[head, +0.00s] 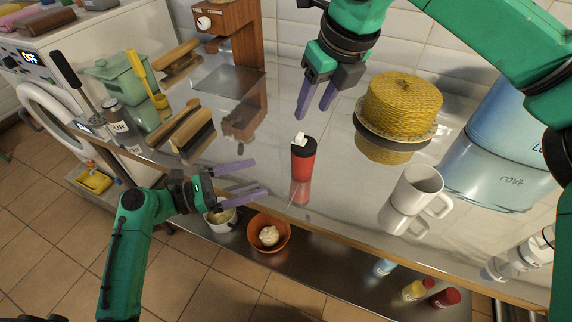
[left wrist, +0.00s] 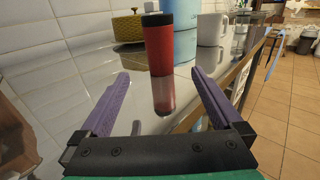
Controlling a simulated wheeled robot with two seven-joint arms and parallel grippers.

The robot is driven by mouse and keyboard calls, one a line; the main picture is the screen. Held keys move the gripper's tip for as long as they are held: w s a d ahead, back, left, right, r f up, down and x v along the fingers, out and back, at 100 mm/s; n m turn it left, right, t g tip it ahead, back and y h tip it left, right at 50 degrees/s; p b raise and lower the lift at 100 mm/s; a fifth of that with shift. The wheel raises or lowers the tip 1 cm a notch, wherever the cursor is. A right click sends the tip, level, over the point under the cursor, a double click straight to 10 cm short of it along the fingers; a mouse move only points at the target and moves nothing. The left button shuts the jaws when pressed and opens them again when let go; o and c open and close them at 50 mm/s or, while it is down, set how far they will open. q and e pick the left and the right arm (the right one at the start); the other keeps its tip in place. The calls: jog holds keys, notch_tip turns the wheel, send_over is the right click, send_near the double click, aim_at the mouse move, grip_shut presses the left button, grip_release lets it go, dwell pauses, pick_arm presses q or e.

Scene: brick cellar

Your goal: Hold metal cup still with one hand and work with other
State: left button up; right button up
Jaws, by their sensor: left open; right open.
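The cup, a red tumbler (head: 303,162) with a black lid and a pale spout, stands upright near the front edge of the shiny counter. It also shows ahead of and between the spread fingers in the left wrist view (left wrist: 168,52). My left gripper (head: 262,177) is open and empty, pointing at the cup from the left with a gap between them. Its purple fingers also frame the left wrist view (left wrist: 160,76). My right gripper (head: 314,112) is open and empty, above and behind the cup, with its fingers pointing down.
A white mug (head: 415,188) stands to the right, and a yellow woven cake box (head: 402,98) behind. A wooden coffee machine (head: 232,32) and brushes (head: 185,128) are to the left. An orange bowl (head: 283,244) sits on a lower shelf. Counter around the cup is clear.

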aim_at(302, 163)
pick_arm(q)
jog(key=x, duration=1.3)
jog(key=shift+w+d, duration=0.1)
jog(key=c, duration=1.5)
